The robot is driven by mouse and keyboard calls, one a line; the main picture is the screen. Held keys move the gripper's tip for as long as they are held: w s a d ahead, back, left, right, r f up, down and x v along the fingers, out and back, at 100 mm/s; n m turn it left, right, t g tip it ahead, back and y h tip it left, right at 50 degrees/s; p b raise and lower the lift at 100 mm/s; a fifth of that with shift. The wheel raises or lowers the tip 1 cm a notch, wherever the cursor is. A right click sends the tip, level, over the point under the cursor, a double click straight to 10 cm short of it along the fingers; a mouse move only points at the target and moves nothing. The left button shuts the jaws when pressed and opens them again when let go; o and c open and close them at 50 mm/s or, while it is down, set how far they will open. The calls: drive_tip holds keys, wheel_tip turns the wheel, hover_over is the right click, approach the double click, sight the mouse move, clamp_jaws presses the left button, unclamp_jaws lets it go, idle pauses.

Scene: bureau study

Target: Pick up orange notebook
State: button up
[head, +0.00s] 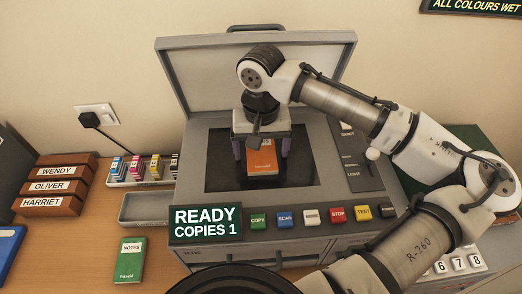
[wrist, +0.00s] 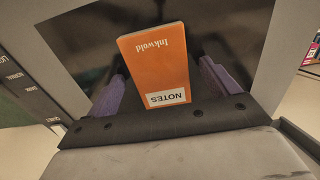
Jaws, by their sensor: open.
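The orange notebook (head: 262,161), marked NOTES, lies on the dark glass of the copier. It also shows in the wrist view (wrist: 157,62), upside down, with its label near the bottom. My gripper (head: 261,155) is over the notebook, pointing down. Its two purple fingers (wrist: 168,92) stand open on either side of the notebook, with a gap visible on both sides.
The copier lid (head: 200,70) stands raised behind my gripper. A button row (head: 310,217) and a READY screen (head: 206,223) line the copier's front. A green notebook (head: 130,260), an empty grey tray (head: 146,208), ink cartridges (head: 136,168) and wooden name trays (head: 58,186) are at left.

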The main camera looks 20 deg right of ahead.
drive_tip(key=c, duration=1.1)
